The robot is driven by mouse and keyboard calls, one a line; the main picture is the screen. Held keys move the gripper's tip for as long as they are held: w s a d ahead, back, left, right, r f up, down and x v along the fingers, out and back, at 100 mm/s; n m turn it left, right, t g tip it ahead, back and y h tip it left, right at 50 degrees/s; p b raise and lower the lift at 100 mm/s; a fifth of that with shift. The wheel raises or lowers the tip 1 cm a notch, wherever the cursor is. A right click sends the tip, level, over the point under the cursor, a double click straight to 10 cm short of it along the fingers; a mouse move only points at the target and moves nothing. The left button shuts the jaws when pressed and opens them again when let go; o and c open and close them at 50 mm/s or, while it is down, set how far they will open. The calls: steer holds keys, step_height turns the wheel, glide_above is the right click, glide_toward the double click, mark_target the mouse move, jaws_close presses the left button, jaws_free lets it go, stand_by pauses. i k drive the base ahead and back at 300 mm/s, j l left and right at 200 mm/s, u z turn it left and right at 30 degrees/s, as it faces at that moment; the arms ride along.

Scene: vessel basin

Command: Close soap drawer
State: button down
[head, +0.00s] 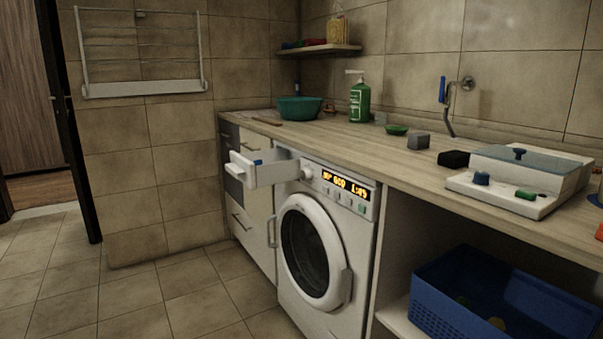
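The soap drawer (266,171) of the white washing machine (352,222) is pulled out at the machine's upper left. Its white front panel (241,170) stands well forward of the machine's face, to the left in the picture. A small blue part shows at the top of the drawer near its front. The machine's round door (313,250) looks shut, and its display is lit. My gripper is not in view.
A wooden counter runs above the machine, bearing a teal basin (299,107), a green pump bottle (359,101) and a white device (520,180). A blue basket (500,300) sits at the lower right. The tiled floor (170,300) at the left is clear.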

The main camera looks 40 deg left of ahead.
mark_target(280, 165)
steer(key=u, duration=2)
steer(key=i+j, duration=0.4)
steer(key=i, duration=0.15)
steer(key=i+j+z, duration=0.1)
steer(key=i+j, duration=0.3)
steer(key=i, duration=0.15)
